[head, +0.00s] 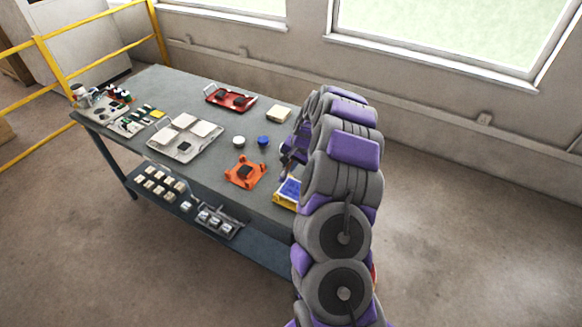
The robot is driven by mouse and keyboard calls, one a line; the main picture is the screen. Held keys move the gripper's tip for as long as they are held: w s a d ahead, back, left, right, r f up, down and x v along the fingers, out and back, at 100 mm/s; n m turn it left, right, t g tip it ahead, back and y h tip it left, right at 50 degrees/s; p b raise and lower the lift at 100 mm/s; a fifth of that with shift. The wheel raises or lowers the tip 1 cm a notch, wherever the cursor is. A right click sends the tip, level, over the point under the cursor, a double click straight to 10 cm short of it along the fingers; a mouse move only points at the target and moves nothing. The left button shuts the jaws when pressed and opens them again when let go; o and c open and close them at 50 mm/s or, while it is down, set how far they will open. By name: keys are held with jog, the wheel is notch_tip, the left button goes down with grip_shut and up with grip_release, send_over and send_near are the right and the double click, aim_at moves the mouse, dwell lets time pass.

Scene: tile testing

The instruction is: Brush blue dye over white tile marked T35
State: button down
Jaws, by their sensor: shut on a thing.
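White tiles (206,128) lie in a grey tray (158,150) on the left-middle of the grey table. No marking, T35 included, can be read at this size. A small jar with a blue top (263,141) stands on the table, right of the tray. My gripper (287,172) is at the table's right part, right of the blue jar, partly hidden by my arm. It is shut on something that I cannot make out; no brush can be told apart. A yellow box with a blue top (288,191) sits just below it at the front edge.
A white-topped jar (238,141) stands beside the blue one. An orange fixture (245,172) lies in front, a red tray (231,97) and pale block (279,113) behind. Clutter (105,103) fills the left end. The lower shelf (258,243) holds several small blocks.

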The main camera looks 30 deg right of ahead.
jog(key=shift+a+r+p, duration=0.2)
jog(key=shift+a+r, duration=0.1)
jog(key=shift+r, duration=0.45)
jog(key=shift+a+r+p, duration=0.2)
jog(key=shift+a+r, duration=0.05)
jog(key=shift+r, duration=0.45)
jog(key=shift+d+f, duration=0.1)
jog(key=shift+d, duration=0.45)
